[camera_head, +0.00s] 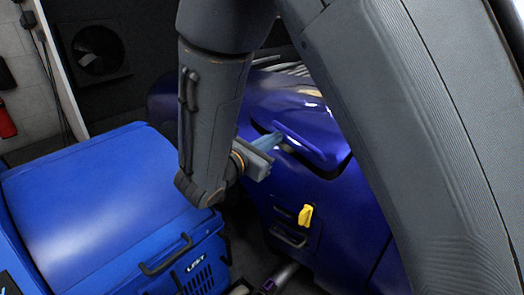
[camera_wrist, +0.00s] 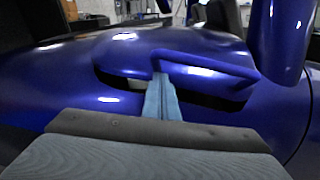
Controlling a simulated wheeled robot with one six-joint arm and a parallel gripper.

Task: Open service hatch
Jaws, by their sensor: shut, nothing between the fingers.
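The service hatch appears to be the purple-blue panel with a raised, bar-like edge (camera_head: 300,142) on the side of the dark blue car body. A dark recess shows beside and beneath this edge, which also shows in the wrist view (camera_wrist: 205,66). My gripper (camera_head: 279,138) is shut and empty, with its light-blue fingers pointing at the left end of the edge. In the wrist view the fingertips (camera_wrist: 160,78) overlap that end; I cannot tell whether they touch it. My arm hides part of the car body.
A yellow knob (camera_head: 306,215) sits on the car body below the hatch, near a dark handle (camera_head: 288,238). A bright blue cabinet (camera_head: 95,205) with a black handle stands at the left. A narrow dark gap separates it from the car.

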